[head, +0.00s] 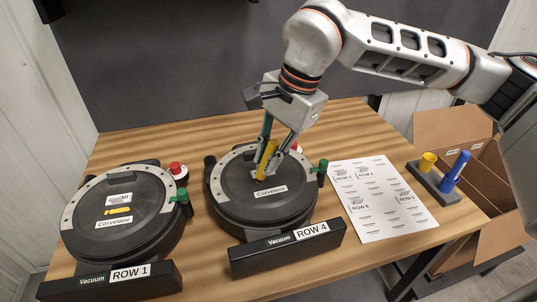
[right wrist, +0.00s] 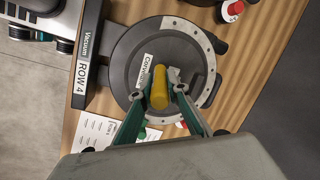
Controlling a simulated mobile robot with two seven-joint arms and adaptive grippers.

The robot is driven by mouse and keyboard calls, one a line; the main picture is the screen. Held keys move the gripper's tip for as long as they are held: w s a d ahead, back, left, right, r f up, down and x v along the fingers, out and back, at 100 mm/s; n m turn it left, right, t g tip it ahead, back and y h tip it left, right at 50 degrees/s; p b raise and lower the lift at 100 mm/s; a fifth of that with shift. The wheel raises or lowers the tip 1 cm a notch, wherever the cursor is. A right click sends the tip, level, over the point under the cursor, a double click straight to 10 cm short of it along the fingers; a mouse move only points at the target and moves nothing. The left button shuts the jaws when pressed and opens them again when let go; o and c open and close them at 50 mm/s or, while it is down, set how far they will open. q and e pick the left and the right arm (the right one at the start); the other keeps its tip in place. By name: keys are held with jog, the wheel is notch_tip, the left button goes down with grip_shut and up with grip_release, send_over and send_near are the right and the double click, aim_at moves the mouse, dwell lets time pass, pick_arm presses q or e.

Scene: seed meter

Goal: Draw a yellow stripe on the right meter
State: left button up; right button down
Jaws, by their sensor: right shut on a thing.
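The right meter (head: 240,200) is a round black seed meter with a grey rim, a "Corvelane" label and a black "Vacuum" bar marked ROW 4. My right gripper (head: 268,163) is shut on a yellow marker (head: 270,149), held tilted over the middle of this meter's lid. The marker's lower end is close to a white label there; I cannot tell whether it touches. In the right wrist view the yellow marker (right wrist: 160,86) sits between both fingers above the right meter (right wrist: 125,60). No yellow stripe shows on the visible lid. My left gripper is not in view.
The left meter (head: 84,226), marked ROW 1, bears a short yellow stripe (head: 117,211). A printed sheet (head: 376,222) lies right of the right meter. A grey holder (head: 433,188) carries a yellow piece (head: 427,162) and a blue marker (head: 456,170). An open cardboard box (head: 500,225) stands beyond the table's right edge.

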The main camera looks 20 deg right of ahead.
jog(key=shift+f, duration=0.35)
jog(key=shift+d+p, duration=0.5)
jog(key=shift+d, duration=1.85)
dwell(2.4)
jog(key=shift+w, duration=0.1)
notch_tip(320, 180, up, 6)
jog(key=p, duration=0.4)
dwell(0.4)
dwell(0.5)
jog(key=shift+w+a+n+g+y+b, duration=0.2)
jog(key=shift+w+a+g+y+b, duration=0.35)
jog(key=shift+w+a+g, duration=0.5)
jog(key=shift+w+a+n+g+y+b, duration=0.2)
jog(key=shift+w+a+g+y+b, duration=0.3)
jog(key=shift+w+g, duration=0.55)
